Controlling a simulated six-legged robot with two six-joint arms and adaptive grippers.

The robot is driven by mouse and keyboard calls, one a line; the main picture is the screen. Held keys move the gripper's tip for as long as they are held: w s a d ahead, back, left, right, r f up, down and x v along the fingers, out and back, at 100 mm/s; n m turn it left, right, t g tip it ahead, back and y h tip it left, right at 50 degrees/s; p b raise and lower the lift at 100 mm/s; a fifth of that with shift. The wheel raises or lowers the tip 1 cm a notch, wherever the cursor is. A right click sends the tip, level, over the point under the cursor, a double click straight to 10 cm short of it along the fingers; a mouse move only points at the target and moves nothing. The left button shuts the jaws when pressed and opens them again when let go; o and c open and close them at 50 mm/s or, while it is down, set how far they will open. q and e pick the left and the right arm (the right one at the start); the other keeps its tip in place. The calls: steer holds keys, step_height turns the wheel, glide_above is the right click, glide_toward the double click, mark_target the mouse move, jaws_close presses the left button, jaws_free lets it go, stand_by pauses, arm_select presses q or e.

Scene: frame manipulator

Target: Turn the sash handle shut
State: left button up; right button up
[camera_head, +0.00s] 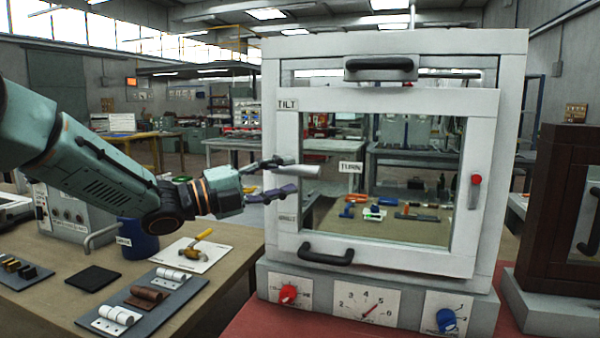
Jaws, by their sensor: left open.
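The white sash (398,99) sits in a pale frame with a glass pane. A light grey sash handle (305,171) lies about level at its left stile, its free end pointing right to the TURN label (350,167). My left gripper (287,176) comes in from the left and is open, one dark finger above and a purplish one below. Its fingertips overlap the handle's left end in the picture. I cannot tell whether they touch it. The handle's pivot is hidden behind the fingers. My right gripper is not in view.
Black pulls sit at the frame top (380,68) and sash bottom (326,255). A red-tipped lever (474,190) is on the right stile. Dials (367,305) line the base.

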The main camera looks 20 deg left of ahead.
mark_target(299, 171)
arm_select(q)
steer(key=x, duration=0.3)
steer(key=shift+s+d, duration=0.1)
steer(key=shift+d, duration=0.3)
steer(key=shift+d+r, duration=0.2)
steer(key=shift+d, duration=0.05)
steer(key=shift+r, duration=0.1)
steer(key=shift+w+a, duration=0.2)
steer(key=shift+w, duration=0.25)
steer(key=shift+w+d, duration=0.25)
steer(key=shift+d, duration=0.1)
steer(key=shift+s, duration=0.2)
steer(key=shift+c, duration=1.1)
steer(key=shift+s+a, duration=0.1)
steer(key=shift+a, duration=0.15)
steer(key=c, duration=0.3)
steer(key=shift+d, duration=0.1)
jaws_close()
